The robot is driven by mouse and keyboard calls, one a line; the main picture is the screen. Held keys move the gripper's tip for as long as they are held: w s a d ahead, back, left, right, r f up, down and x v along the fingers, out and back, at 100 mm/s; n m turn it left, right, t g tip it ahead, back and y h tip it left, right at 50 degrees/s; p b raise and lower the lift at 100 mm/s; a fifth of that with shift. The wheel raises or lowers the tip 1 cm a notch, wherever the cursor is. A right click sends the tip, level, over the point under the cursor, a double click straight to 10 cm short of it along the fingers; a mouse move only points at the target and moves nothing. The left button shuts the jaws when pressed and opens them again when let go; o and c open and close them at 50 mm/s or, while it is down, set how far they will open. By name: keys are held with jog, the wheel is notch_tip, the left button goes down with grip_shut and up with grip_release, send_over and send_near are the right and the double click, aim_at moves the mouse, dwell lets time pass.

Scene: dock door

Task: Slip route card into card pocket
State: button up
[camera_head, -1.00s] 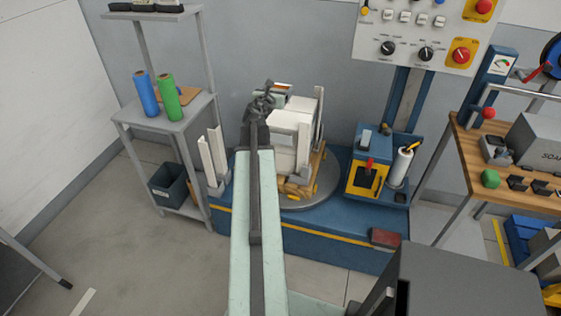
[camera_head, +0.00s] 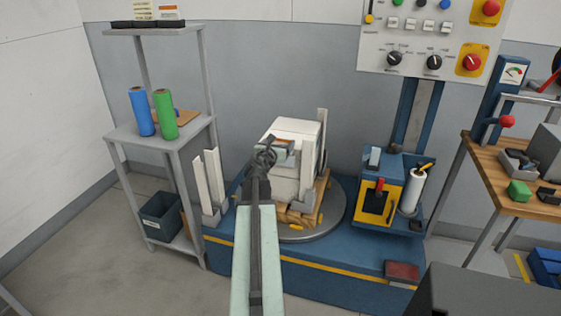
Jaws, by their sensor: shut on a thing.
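My gripper (camera_head: 268,157) is at the end of my arm, in front of the upper part of the white stacked load (camera_head: 292,128).
The load stands on a wooden pallet (camera_head: 298,212) on a round turntable (camera_head: 325,225) with a blue base. Pale corner posts (camera_head: 305,160) rise beside it. A grey shelf (camera_head: 160,135) stands left, the yellow-fronted blue unit (camera_head: 376,198) right. A control panel (camera_head: 430,40) hangs above.

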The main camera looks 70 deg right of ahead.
jog(key=shift+f, duration=0.1)
notch_tip(320, 180, down, 4)
jog(key=b, duration=0.3)
jog(key=o, duration=0.9)
jog(key=shift+b, duration=0.4)
jog(key=o, duration=0.4)
jog(key=shift+r, duration=0.2)
